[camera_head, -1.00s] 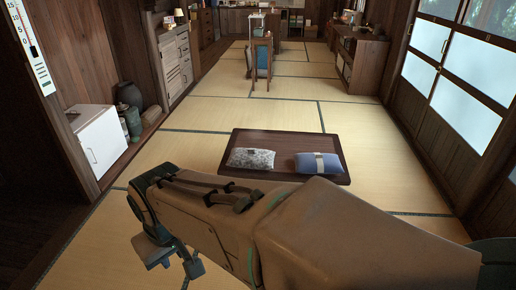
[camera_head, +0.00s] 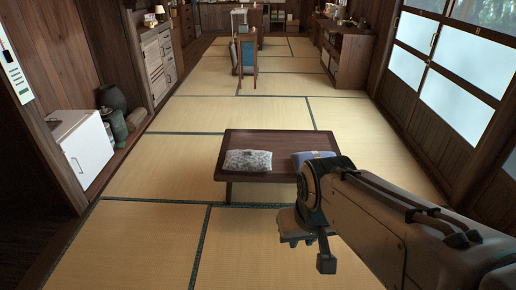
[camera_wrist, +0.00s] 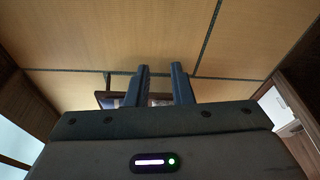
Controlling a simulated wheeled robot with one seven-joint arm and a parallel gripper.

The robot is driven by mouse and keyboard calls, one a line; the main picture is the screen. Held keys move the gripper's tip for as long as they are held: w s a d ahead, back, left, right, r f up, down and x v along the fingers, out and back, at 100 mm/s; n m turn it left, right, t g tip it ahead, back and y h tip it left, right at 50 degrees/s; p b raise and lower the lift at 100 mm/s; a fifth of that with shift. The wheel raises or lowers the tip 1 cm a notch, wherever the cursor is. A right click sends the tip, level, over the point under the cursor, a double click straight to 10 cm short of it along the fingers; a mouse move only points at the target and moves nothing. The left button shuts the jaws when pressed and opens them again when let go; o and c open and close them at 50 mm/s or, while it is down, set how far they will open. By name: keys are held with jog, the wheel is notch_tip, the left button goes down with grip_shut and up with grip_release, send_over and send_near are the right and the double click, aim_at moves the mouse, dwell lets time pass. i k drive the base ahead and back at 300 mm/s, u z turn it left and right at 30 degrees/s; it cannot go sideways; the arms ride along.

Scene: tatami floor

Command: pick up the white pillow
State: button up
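The white pillow (camera_head: 247,160), with a grey pattern, lies on the left part of a low dark wooden table (camera_head: 268,139). A blue pillow (camera_head: 312,156) lies on the same table to its right, partly hidden by my arm. My gripper (camera_head: 310,248) is in front of the table, lower right of the white pillow and apart from it. In the wrist view its two fingers (camera_wrist: 162,76) stand apart with nothing held between them.
Tatami floor (camera_head: 140,240) is clear in front and to the left of the table. A chair (camera_head: 245,55) stands farther back. Windowed panels line the right side.

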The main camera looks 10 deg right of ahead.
aim_at(237, 160)
jog(key=u, duration=0.05)
jog(key=k, duration=0.65)
jog(key=u, duration=0.55)
jog(key=i, duration=1.55)
jog(key=u, duration=0.5)
jog(key=i, duration=2.05)
jog(key=z, duration=1.1)
jog(key=i, duration=0.9)
jog(key=z, duration=1.55)
jog(key=i, duration=0.5)
jog(key=z, duration=0.3)
